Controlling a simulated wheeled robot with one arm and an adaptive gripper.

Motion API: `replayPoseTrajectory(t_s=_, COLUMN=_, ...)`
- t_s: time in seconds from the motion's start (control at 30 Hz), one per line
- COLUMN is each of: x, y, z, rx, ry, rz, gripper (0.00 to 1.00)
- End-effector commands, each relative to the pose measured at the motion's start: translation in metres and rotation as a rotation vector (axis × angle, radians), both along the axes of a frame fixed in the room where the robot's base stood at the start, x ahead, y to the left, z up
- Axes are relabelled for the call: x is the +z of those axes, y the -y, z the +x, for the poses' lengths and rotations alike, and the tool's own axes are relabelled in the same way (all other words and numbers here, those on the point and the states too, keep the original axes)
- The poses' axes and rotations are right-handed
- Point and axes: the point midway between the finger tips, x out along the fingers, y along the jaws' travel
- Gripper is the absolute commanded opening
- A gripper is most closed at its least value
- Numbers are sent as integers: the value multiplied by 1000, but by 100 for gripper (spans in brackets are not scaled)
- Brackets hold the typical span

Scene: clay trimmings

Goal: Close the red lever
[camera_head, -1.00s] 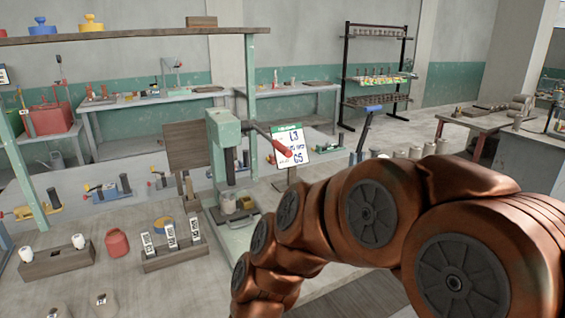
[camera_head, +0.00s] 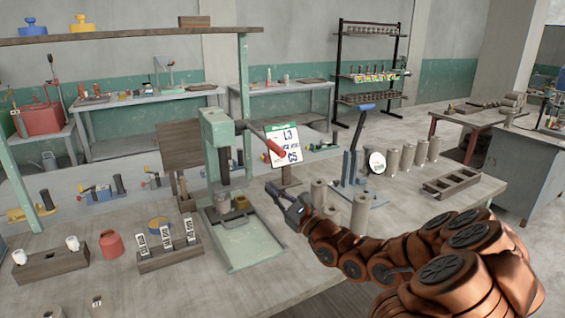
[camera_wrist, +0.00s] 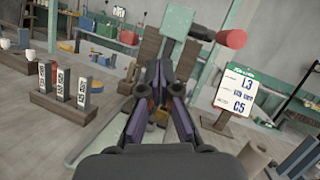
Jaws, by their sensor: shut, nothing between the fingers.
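The red lever (camera_head: 272,147) is a dark rod with a red grip on the right side of a green press (camera_head: 217,140). It slopes down to the right. In the wrist view the red grip (camera_wrist: 233,38) is at the upper right, joined to the press head by a dark rod. My gripper (camera_head: 268,188) is shut and empty, below the red grip and apart from it. In the wrist view its fingers (camera_wrist: 158,72) are together in front of the press, whose lower part they hide.
A sign card (camera_head: 283,146) stands behind the lever; it also shows right of my fingers in the wrist view (camera_wrist: 240,88). A blue-handled press (camera_head: 353,165) and grey cylinders (camera_head: 408,158) are to the right. A wooden block with labelled pieces (camera_head: 170,252) is front left.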

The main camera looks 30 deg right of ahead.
Motion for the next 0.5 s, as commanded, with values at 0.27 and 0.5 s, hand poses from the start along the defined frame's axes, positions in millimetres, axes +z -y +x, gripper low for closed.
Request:
replayPoseTrajectory(t_s=0.27, x=-33, y=87, z=-9, rx=-204, ry=-42, rz=151, gripper=0)
replayPoseTrajectory(t_s=0.5, x=-29, y=90, z=4, rx=-211, ry=-43, rz=153, gripper=0)
